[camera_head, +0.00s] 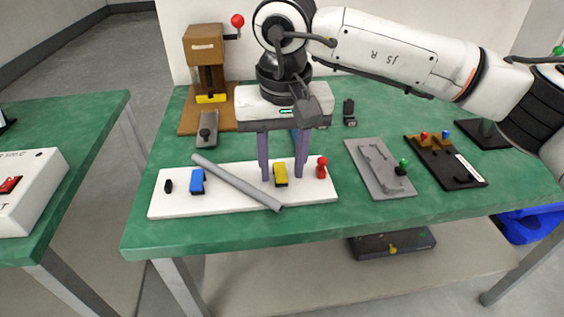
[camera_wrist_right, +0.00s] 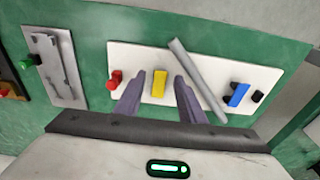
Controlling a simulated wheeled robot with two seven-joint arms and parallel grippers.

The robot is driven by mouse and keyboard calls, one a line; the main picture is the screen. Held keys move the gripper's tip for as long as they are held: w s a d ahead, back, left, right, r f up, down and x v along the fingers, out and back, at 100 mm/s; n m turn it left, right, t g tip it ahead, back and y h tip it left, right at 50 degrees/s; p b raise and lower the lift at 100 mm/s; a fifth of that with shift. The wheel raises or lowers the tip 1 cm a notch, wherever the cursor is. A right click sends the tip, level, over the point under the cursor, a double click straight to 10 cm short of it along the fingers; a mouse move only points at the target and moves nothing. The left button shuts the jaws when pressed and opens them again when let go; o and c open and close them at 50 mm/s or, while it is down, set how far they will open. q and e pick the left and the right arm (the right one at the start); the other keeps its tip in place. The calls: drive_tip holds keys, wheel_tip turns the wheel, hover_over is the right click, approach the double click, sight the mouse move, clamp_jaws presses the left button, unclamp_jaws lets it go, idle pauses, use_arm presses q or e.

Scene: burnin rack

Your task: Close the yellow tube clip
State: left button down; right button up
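The yellow tube clip (camera_head: 281,174) stands on a white board (camera_head: 232,200) on the green table. A grey tube (camera_head: 238,184) lies slantwise across the board, just left of the clip. My right gripper (camera_head: 283,177) points down over the clip, its two purple fingers apart with the clip between them in the picture. In the wrist view, the yellow clip (camera_wrist_right: 159,83) shows between the spread fingertips (camera_wrist_right: 155,80), with a gap on both sides. I cannot tell the fingertips' exact height above the board. My left gripper is not in view.
A blue clip (camera_head: 197,181) and a small black piece (camera_head: 168,186) are on the board's left. A red knob (camera_head: 321,167) stands close right of the right gripper. A grey plate with a green knob (camera_head: 380,168) and a brown press (camera_head: 206,75) are nearby.

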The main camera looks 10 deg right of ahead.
use_arm(q)
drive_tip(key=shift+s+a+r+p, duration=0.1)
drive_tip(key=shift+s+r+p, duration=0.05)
drive_tip(key=shift+p, duration=0.55)
use_arm(e)
wheel_tip(320, 180, up, 10)
drive_tip(key=s, duration=0.1)
drive_tip(key=shift+s, duration=0.15)
